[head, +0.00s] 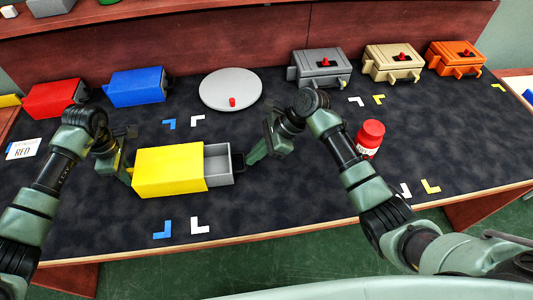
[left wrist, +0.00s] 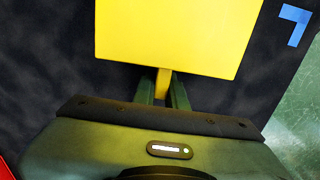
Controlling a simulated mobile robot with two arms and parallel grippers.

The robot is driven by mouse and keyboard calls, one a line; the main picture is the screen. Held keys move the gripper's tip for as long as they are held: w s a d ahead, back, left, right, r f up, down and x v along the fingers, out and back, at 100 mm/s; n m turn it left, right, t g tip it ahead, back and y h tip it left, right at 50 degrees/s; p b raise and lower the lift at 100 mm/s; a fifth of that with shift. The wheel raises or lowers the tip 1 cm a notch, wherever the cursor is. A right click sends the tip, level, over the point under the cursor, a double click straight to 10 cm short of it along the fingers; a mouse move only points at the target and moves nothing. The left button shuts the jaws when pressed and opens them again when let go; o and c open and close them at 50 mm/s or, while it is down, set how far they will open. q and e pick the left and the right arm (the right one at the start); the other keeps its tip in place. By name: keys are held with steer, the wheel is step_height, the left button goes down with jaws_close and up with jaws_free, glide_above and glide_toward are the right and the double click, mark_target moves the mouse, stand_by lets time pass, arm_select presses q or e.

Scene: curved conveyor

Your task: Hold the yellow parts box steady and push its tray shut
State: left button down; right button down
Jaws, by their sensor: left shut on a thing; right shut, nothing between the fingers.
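The yellow parts box (head: 168,171) lies on the dark table in front of me. Its grey tray (head: 218,164) sticks out of the right side, partly open, with a dark handle at its right end. My left gripper (head: 127,174) is at the box's left end, shut on a yellow tab there. The left wrist view shows the fingers (left wrist: 164,90) closed around this tab below the yellow box (left wrist: 170,35). My right gripper (head: 250,160) is shut and empty, beside the tray's handle on the right. Whether its fingertips touch the handle I cannot tell.
Behind stand a red box (head: 54,98), a blue box (head: 137,87), a round grey plate (head: 231,91) and grey, beige and orange boxes (head: 457,58). A red-capped jar (head: 370,138) stands right of my right forearm. The table front is clear apart from corner marks.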

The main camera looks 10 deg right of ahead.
mark_target(230, 158)
steer(key=a, duration=0.6)
steer(key=shift+a, duration=0.35)
arm_select(q)
steer(key=shift+d, duration=0.15)
arm_select(e)
steer(key=shift+a, duration=0.4)
steer(key=d, duration=0.1)
steer(key=d+r, duration=0.1)
steer(key=d, duration=0.2)
steer(key=shift+w+d+r, duration=0.1)
steer(key=shift+d+r, duration=0.25)
steer(key=v, duration=0.9)
